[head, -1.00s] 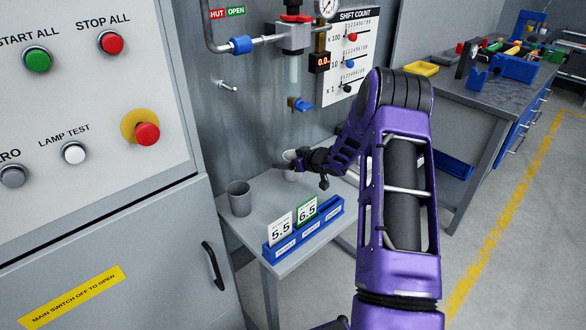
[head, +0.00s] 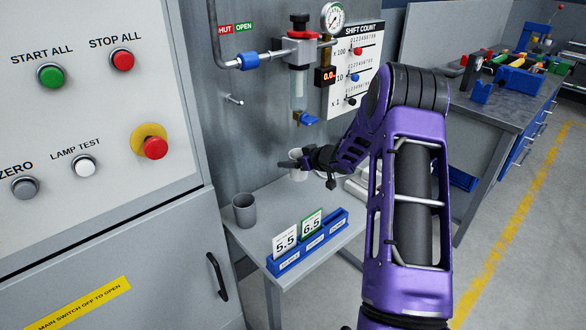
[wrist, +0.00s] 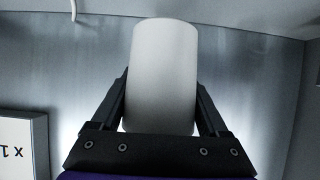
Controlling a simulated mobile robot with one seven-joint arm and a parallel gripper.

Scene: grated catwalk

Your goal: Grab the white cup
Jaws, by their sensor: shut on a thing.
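The white cup (wrist: 163,75) stands between the two dark fingers of my gripper (wrist: 163,110) in the wrist view, with a finger against each side. In the head view the white cup (head: 298,166) shows only in part, behind my gripper (head: 308,164), near the back of the small grey table (head: 262,226). My gripper is shut on the cup. I cannot tell from the head view whether the cup's base touches the table.
A grey cup (head: 244,210) stands on the table to the left. A blue rack (head: 308,243) with number cards lies along the front edge. A blue-handled tap (head: 306,118) hangs from the pipework above. A control cabinet (head: 105,90) stands at left.

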